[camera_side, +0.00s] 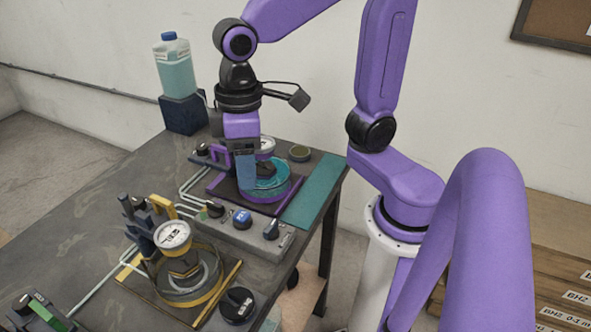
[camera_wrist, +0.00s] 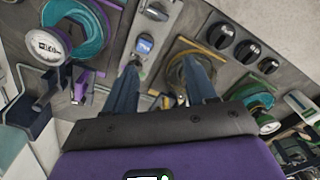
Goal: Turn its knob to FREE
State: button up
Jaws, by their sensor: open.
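The purple frame (camera_side: 215,188) carries a teal ring (camera_side: 268,178); it shows at the upper left of the wrist view with a white gauge (camera_wrist: 45,44). A grey panel (camera_side: 205,230) in front of it bears a black knob (camera_side: 215,209), a blue knob (camera_side: 242,218) and a dark knob (camera_side: 271,229). The blue knob also shows in the wrist view (camera_wrist: 145,45). A yellow frame (camera_side: 232,272) with a white gauge (camera_side: 172,234) stands nearer. My gripper (camera_wrist: 161,64) is open and empty; from the side its fingers (camera_side: 247,178) overlap the teal ring. Knob labels are unreadable.
A green frame (camera_side: 45,310) stands at the lower left, with another black knob (camera_side: 237,304) right of the yellow frame. White pipes run between them. A bottle (camera_side: 175,66) on a dark block (camera_side: 183,114) stands behind. A teal mat (camera_side: 315,191) at the right edge is clear.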

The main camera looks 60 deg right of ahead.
jog(key=s+d+f+n, duration=0.3)
jog(key=s+d, duration=0.1)
jog(key=s, duration=0.2)
jog(key=shift+s+d, duration=0.4)
jog(key=shift+s+f+n, duration=0.1)
jog(key=shift+n, duration=0.2)
jog(key=shift+n, duration=0.9)
jog(key=s+d, duration=0.1)
jog(key=s+d+f, duration=0.2)
jog(key=shift+s, duration=0.25)
